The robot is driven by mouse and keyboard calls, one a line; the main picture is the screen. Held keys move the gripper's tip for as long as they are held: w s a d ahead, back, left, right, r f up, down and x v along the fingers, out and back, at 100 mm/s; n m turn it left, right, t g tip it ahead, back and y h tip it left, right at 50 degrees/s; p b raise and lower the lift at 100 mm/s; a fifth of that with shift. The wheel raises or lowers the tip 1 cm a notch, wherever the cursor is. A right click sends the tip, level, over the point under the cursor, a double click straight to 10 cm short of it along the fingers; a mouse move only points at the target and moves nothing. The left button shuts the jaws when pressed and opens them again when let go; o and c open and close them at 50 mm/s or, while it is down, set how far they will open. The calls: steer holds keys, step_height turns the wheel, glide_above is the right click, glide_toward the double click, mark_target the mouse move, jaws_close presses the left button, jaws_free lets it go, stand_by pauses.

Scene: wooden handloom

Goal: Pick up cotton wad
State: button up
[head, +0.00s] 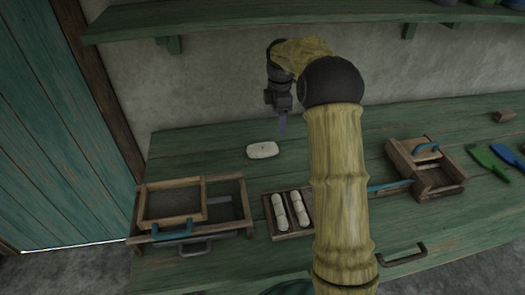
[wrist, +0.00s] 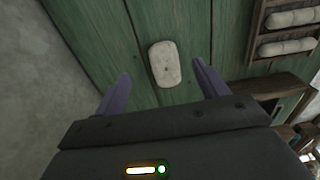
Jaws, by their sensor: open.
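The cotton wad (head: 262,150) is a small off-white, rounded block lying flat on the green wooden table, towards the back left. It also shows in the wrist view (wrist: 165,64), a little beyond and between the purple fingertips. My gripper (head: 283,126) is above the table, just behind and to the right of the wad in the head view. In the wrist view my gripper (wrist: 160,82) has its two fingers spread apart with nothing between them. The fingers do not appear to touch the wad.
A wooden tray (head: 267,219) with off-white rolls stands in front of the wad. A wooden box with a dark screen (head: 247,224) is at the left. A shelf (head: 230,31) runs above.

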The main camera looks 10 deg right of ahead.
glide_above(277, 146)
step_height(277, 146, down, 6)
steer(key=shift+w+f+b, duration=0.15)
steer(key=shift+b, duration=0.3)
step_height(277, 146, down, 5)
steer(key=shift+f+b, duration=0.1)
steer(key=shift+b, duration=0.3)
steer(key=shift+c, duration=0.2)
steer(key=c, duration=1)
